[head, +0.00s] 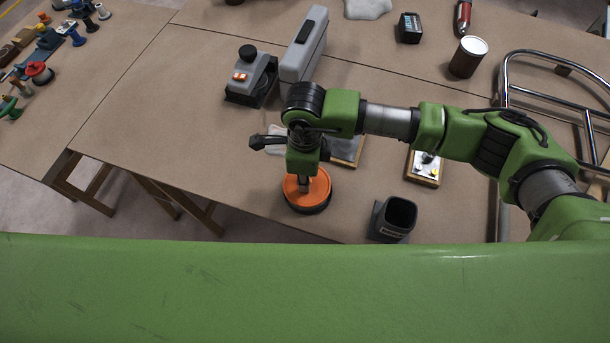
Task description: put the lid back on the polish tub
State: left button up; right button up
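An orange round lid (315,191) shows near the table's front edge, directly over a dark round tub (316,209). From this angle I cannot tell whether the lid is seated on the tub or held just above it. My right gripper (304,187) points down at the middle of the lid, with its fingertips at or very near the lid's top. The wrist and fingers hide the lid's centre, so I cannot see whether they are closed on a knob. My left gripper is not in view.
A dark grey cup-like holder (396,217) stands right of the tub at the front edge. A small board with knobs (424,168) lies behind it. A grey case (304,50) and a grey device (250,78) stand behind the gripper. A brown can (467,60) and metal rails (545,58) are right.

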jog(key=shift+f+b, duration=0.2)
jog(key=shift+b, duration=0.65)
dwell(0.7)
dwell(0.4)
jog(key=o, duration=1.4)
jog(key=shift+o, duration=0.2)
jog(key=shift+r, duration=0.1)
jog(key=shift+r+p, duration=1.45)
jog(key=shift+r, duration=2)
grip_shut()
jog(key=shift+f, duration=0.2)
jog(key=shift+f+b, duration=2.85)
jog(key=shift+b, duration=0.35)
